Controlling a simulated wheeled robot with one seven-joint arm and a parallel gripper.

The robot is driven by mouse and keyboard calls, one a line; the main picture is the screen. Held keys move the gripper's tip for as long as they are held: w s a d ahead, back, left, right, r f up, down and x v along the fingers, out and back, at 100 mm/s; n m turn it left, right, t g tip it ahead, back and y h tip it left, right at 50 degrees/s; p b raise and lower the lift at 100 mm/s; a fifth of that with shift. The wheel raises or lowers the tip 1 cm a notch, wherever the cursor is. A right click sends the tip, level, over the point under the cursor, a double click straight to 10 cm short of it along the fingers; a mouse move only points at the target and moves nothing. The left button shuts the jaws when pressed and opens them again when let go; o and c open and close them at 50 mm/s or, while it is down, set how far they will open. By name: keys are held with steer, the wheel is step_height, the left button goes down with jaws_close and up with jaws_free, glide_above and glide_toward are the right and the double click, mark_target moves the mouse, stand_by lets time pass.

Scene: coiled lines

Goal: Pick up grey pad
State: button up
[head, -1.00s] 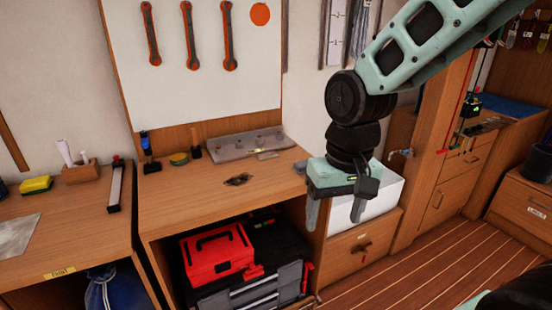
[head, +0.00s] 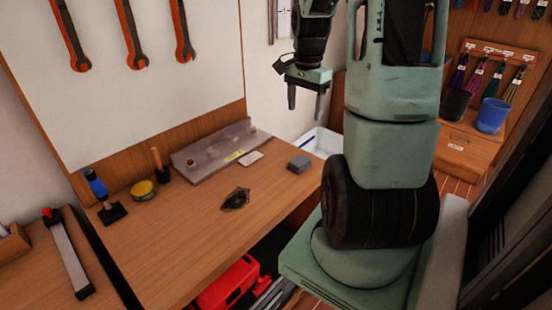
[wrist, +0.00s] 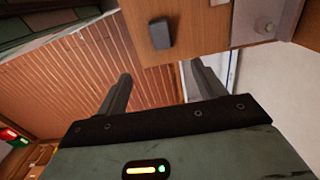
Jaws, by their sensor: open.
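The grey pad (head: 299,164) is a small dark block lying flat near the right edge of the wooden worktop (head: 190,240). In the wrist view the pad (wrist: 160,35) lies on the wood close to the worktop's edge, beyond my fingertips. My gripper (head: 306,102) is open and empty, with its fingers pointing down. It hangs above and behind the pad, apart from it. In the wrist view my gripper's two fingers (wrist: 162,80) are spread wide with nothing between them.
A grey metal tray (head: 215,150) and a small white card (head: 250,158) lie left of the pad. A red toolbox (head: 230,285) sits below.

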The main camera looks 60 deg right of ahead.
steer(key=p, duration=0.1)
glide_above(300, 160)
step_height(300, 160, down, 12)
steer(key=shift+s+d, duration=0.1)
steer(key=shift+d, duration=0.05)
steer(key=shift+f+p, duration=0.7)
steer(key=shift+f, duration=2)
steer(key=c, duration=1.1)
